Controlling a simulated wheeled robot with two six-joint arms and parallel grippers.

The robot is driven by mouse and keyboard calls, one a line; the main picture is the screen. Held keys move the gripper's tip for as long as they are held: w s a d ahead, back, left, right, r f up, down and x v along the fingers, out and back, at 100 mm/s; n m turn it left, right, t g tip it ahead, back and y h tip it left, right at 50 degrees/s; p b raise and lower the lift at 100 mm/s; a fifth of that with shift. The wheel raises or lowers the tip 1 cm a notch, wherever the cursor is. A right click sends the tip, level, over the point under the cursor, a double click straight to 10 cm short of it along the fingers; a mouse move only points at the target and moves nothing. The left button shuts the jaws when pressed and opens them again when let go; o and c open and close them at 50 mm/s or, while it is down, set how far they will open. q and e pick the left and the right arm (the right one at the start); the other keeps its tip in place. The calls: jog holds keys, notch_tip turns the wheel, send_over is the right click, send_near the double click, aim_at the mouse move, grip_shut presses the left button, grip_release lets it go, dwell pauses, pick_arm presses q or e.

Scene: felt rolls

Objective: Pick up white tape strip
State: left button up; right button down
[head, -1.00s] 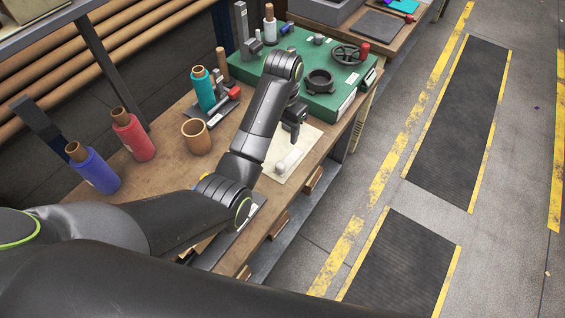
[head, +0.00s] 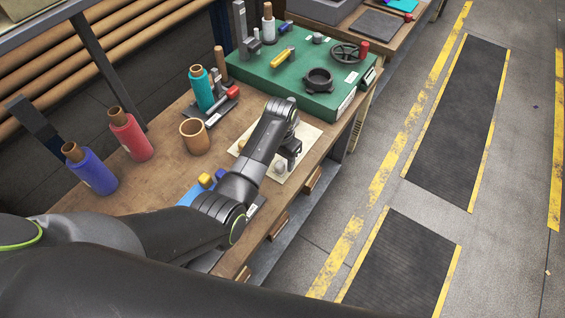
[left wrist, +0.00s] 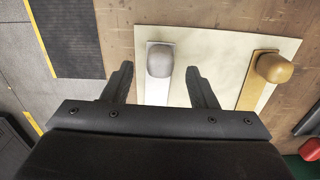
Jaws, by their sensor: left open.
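A pale strip (left wrist: 155,92) with a rounded silver-grey end (left wrist: 160,60) lies on a cream sheet (left wrist: 225,50) in the left wrist view. That grey end shows small in the head view (head: 280,167), partly behind my gripper. Beside it in the wrist view lies a gold strip (left wrist: 250,94) with a rounded gold end (left wrist: 274,67). My left gripper (left wrist: 160,70) is open and empty, its fingers on either side of the pale strip in the picture. In the head view my left gripper (head: 290,164) hangs over the sheet. My right gripper is not in view.
A brown cup (head: 195,138), red roll (head: 132,136), blue roll (head: 90,170) and teal roll (head: 202,92) stand on the wooden bench. A green case (head: 300,80) with tools on it is behind. Aisle floor lies to the right.

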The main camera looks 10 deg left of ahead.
pick_arm(q)
jog(key=shift+f, duration=1.1)
jog(key=shift+c, duration=0.3)
grip_shut()
